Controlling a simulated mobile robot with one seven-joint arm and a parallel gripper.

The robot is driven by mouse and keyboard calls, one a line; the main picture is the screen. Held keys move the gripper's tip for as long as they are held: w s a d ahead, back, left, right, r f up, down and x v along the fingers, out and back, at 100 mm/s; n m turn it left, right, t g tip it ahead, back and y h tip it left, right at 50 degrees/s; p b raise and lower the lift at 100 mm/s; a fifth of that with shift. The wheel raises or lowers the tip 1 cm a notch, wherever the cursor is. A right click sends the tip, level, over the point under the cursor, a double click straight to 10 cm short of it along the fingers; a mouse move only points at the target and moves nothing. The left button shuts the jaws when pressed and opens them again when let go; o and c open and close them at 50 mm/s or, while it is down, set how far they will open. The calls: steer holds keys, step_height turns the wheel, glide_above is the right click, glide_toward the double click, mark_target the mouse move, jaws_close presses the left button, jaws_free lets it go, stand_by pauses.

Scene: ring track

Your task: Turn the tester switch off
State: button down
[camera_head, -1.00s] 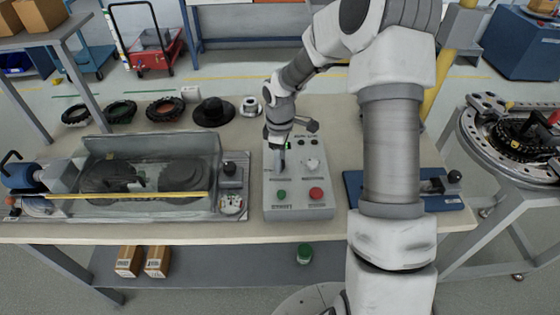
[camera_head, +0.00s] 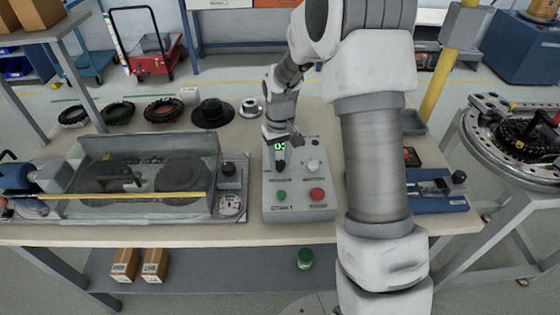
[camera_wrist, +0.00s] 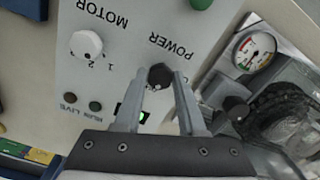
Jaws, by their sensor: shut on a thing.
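The grey tester panel (camera_head: 300,214) stands on the bench, with a green button (camera_head: 282,196) and a red button (camera_head: 317,194) along its front. In the wrist view, the black power switch (camera_wrist: 160,74) sits beside the upside-down POWER lettering. My gripper (camera_wrist: 157,86) is shut on this switch, with one finger on each side of it. A green lit display (camera_head: 280,146) shows partly behind my gripper. A white motor knob (camera_wrist: 86,44) sits beside the switch.
Left of the panel is a clear-covered rig (camera_head: 150,170) with a dial gauge (camera_wrist: 254,52). A blue fixture (camera_head: 435,190) lies to the right, behind my arm. Several rings and a black hat-shaped part (camera_head: 212,113) lie along the bench's back.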

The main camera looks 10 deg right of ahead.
mark_target(280, 163)
steer(key=shift+m, duration=1.1)
steer(key=c, duration=0.5)
jaws_free()
step_height(280, 163, up, 18)
steer(key=p, duration=0.1)
steer(key=shift+f, duration=0.25)
